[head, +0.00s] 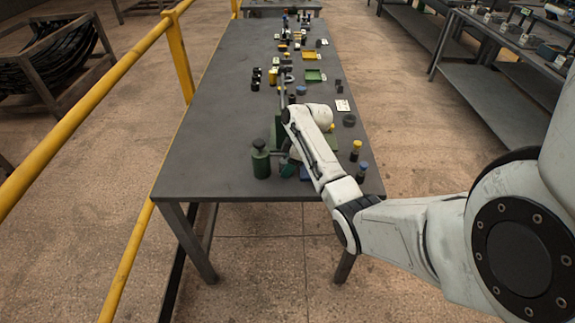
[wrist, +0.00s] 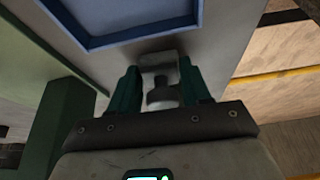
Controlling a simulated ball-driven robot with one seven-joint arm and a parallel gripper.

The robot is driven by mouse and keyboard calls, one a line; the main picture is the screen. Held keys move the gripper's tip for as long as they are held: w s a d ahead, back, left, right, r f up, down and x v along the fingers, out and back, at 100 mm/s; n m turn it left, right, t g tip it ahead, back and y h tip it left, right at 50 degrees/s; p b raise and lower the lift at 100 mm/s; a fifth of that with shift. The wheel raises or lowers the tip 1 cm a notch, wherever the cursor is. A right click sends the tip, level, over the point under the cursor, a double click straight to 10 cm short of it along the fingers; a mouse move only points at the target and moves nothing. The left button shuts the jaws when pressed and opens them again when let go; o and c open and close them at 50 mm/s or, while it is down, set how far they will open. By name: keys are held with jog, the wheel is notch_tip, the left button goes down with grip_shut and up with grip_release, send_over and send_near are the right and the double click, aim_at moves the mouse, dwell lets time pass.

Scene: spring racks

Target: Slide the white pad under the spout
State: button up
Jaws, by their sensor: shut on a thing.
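My gripper (wrist: 160,78) has teal fingers on either side of a small pale piece, which looks like the white pad (wrist: 160,62). A dark knob-like shape shows in front of it, between the fingers. In the head view my gripper is mostly hidden behind my arm, at the near end of the table. A green stand with an upright post (wrist: 66,120) is left of the fingers in the wrist view. The green stand also shows beside my arm in the head view (head: 279,130). I cannot make out the spout clearly.
A blue tray (wrist: 122,40) lies just beyond the fingers. A dark green bottle-like object (head: 261,162) stands left of my gripper on the grey table (head: 205,150). Small yellow-topped and blue-topped items stand at right. The table's left side is clear.

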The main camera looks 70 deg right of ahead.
jog(key=shift+c, duration=0.7)
jog(key=o, duration=1)
jog(key=shift+r, duration=0.1)
jog(key=v, duration=1)
jog(key=shift+s+r+b, duration=0.15)
jog(key=shift+r+b, duration=0.15)
jog(key=shift+s, duration=0.1)
